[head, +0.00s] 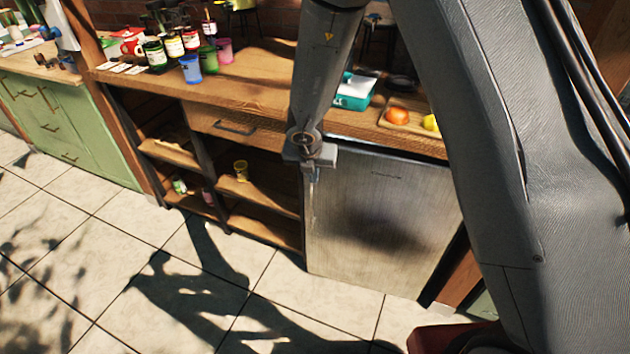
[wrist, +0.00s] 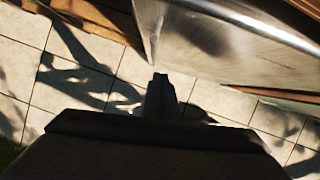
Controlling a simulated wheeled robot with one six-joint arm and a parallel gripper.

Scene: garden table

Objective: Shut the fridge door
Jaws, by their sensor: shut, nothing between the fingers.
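The fridge is a grey metal unit under the wooden counter, and its door (head: 385,225) faces the room in the head view. The door looks flush or nearly flush with the counter front; I cannot tell if a small gap is left. In the wrist view the door (wrist: 215,45) fills the upper right, with its long metal edge running down to the right. My gripper (head: 313,180) is shut and empty, in front of the door's upper left edge. Its dark fingertips (wrist: 160,78) show just below the door's corner in the wrist view; contact is unclear.
The counter (head: 262,75) holds cups and jars, a teal box (head: 355,92) and a board with fruit. The tiled floor (head: 180,290) in front is clear.

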